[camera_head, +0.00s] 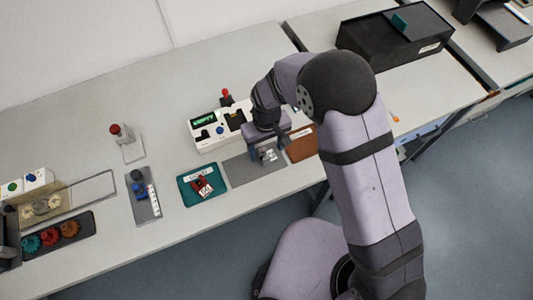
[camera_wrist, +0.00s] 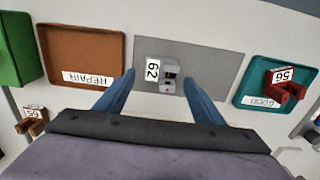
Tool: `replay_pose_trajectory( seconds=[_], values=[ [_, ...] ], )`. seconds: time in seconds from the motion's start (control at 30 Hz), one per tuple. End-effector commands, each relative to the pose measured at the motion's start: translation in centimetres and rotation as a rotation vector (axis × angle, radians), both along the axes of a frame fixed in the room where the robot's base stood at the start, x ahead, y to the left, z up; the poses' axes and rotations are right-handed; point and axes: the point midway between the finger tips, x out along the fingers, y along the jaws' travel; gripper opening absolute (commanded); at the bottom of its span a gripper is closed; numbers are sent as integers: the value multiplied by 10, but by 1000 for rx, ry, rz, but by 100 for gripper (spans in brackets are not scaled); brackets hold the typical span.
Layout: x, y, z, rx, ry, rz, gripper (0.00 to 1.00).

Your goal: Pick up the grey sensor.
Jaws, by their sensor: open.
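The grey sensor (camera_wrist: 171,77) lies on a flat grey mat (camera_wrist: 203,60) in the wrist view, with a white tag reading 62 at its left side. In the head view the sensor (camera_head: 268,155) shows small beneath my gripper, partly hidden by it. My gripper (camera_wrist: 160,85) is open. Its two blue fingers stand on either side of the sensor in the wrist view, with gaps on both sides. I cannot tell the exact height of the fingertips above the mat.
The brown REPAIR tray (camera_wrist: 84,50) and the teal GOOD tray (camera_wrist: 257,92) flank the mat; the teal one holds a red part (camera_wrist: 286,90) tagged 56. A white device (camera_head: 207,132) with a display stands behind the mat. A brown part (camera_wrist: 33,122) lies near the REPAIR tray.

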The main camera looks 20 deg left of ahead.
Motion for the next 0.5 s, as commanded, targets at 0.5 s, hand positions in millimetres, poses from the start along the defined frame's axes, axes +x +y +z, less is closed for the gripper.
replay_pose_trajectory(
  seconds=[0.5],
  values=[
    [0,0,-8,1,-1,0,31]
  ],
)
